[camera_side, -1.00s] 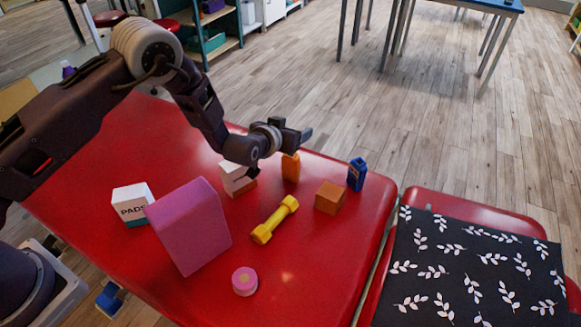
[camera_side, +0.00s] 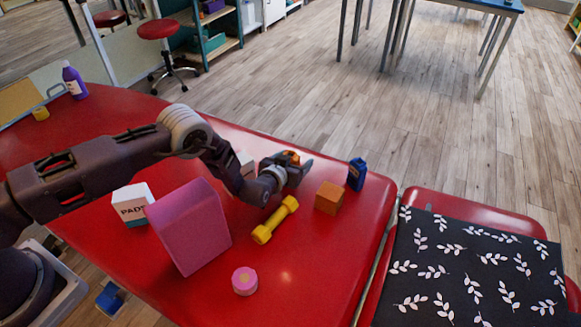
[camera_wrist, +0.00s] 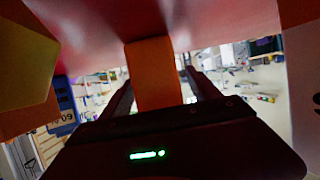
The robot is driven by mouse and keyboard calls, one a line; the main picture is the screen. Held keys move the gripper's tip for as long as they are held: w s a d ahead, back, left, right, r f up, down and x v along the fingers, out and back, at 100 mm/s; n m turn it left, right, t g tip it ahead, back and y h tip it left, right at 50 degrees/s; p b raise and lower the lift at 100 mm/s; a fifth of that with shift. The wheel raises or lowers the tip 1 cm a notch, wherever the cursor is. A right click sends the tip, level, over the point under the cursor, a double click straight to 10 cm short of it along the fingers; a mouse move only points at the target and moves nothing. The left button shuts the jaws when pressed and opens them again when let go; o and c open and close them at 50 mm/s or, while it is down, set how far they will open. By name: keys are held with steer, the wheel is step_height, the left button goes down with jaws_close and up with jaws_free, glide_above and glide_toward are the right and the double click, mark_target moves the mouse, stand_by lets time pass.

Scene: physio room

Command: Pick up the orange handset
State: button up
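The orange handset (camera_side: 291,155) stands on the red table, mostly hidden behind my gripper in the side view. In the wrist view the orange handset (camera_wrist: 152,75) sits upright between my two dark fingers. My gripper (camera_side: 298,172) is low over the table at the handset. It also shows in the wrist view (camera_wrist: 160,90), with the fingers apart on either side of the handset. A narrow gap shows on the right side; contact on the left side is unclear.
A yellow dumbbell (camera_side: 275,220), an orange-brown block (camera_side: 329,198) and a blue bottle-like item (camera_side: 357,174) are close by. A white-and-brown box (camera_side: 245,163) is partly behind my arm. A magenta block (camera_side: 188,227), a PADS box (camera_side: 132,205) and pink tape (camera_side: 244,281) stand nearer.

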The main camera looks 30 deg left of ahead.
jaws_close()
steer(key=shift+r, duration=0.15)
